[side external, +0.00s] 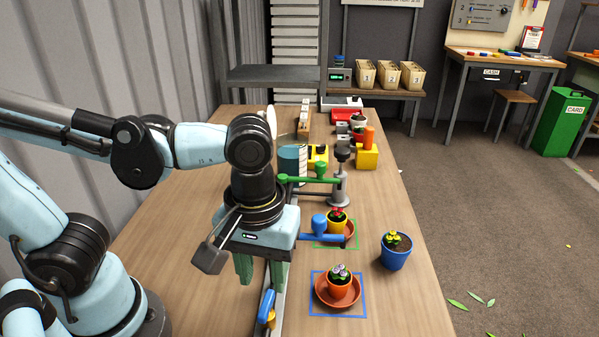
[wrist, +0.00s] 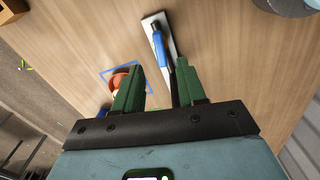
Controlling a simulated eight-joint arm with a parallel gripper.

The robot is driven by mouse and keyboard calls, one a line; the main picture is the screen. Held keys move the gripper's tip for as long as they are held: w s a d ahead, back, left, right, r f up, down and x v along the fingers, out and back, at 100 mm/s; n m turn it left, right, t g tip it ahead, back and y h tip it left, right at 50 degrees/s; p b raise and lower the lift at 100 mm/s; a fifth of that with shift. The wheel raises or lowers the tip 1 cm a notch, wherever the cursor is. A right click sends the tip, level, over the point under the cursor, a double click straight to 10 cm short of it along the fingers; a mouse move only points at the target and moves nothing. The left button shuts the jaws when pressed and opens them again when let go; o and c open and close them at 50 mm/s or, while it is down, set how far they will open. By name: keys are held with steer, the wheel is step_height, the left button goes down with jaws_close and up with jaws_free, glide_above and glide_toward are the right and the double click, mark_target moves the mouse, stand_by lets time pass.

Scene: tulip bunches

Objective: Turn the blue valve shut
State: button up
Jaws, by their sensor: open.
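A blue lever with a round knob (side external: 319,225), which looks like the blue valve, sticks out to the right from behind my gripper in the side view. Its pivot and base are hidden, so I cannot tell how far it is turned. My gripper (side external: 261,273) points down, to the left of that lever and above the table. Its green fingers are apart and empty, and they also show in the wrist view (wrist: 157,72). A separate blue handle (side external: 266,306) lies along a narrow grey strip; it also shows beyond the fingertips in the wrist view (wrist: 160,46).
A green lever (side external: 308,180) stands behind, near a grey post (side external: 341,180). A blue flowerpot (side external: 395,255) stands at right. The table's left front is clear.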

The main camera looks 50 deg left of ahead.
mark_target(265, 302)
steer(key=shift+f, duration=2.95)
jaws_close()
